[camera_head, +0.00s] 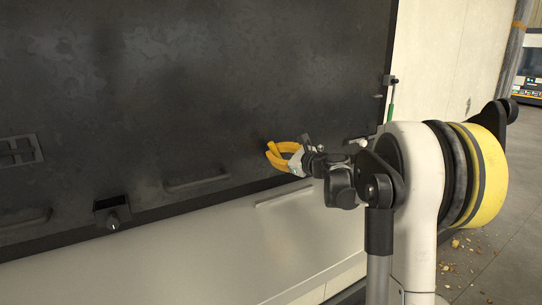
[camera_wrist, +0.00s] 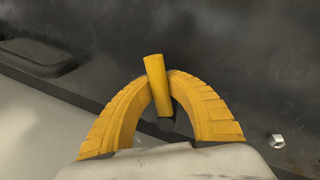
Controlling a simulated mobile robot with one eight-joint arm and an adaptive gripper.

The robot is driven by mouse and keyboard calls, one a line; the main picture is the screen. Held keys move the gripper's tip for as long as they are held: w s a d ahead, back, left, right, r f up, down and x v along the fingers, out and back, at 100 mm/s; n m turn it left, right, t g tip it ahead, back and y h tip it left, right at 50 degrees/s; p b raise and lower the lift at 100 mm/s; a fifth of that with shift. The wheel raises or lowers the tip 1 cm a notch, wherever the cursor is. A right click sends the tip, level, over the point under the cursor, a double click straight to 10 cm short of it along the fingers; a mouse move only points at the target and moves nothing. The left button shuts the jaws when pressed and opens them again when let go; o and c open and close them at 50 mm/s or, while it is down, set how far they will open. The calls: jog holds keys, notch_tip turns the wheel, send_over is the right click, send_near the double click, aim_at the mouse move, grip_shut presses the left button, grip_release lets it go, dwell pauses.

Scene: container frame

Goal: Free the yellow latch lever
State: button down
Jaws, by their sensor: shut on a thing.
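The yellow latch lever (camera_wrist: 155,80) is a short yellow cylinder standing out from the dark panel (camera_head: 190,80). In the wrist view it sits between the two curved yellow fingers of my gripper (camera_wrist: 163,88), with a dark piece at its lower end. My gripper is shut on the lever. In the head view, my gripper (camera_head: 275,157) is at the panel's lower right, and the lever (camera_head: 272,149) shows as a small yellow piece at the fingertips. The lever's mount is mostly hidden by the fingers.
A pale ledge (camera_head: 215,250) runs below the panel. Dark handle bars (camera_head: 197,182) and a black bracket with a knob (camera_head: 113,212) stick out left of my gripper. A small silver fitting (camera_wrist: 278,141) lies right of the fingers.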

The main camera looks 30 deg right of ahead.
jog(key=m, duration=0.1)
jog(key=d+m, duration=0.1)
jog(key=m, duration=0.1)
jog(key=d+m+t, duration=0.1)
jog(key=m, duration=0.1)
jog(key=shift+d+r, duration=0.2)
jog(key=shift+r, duration=0.1)
jog(key=shift+m, duration=0.3)
jog(key=c, duration=1.3)
grip_release()
jog(key=shift+s+d, duration=0.15)
jog(key=shift+d, duration=0.05)
jog(key=shift+a, duration=0.1)
jog(key=v, duration=1.2)
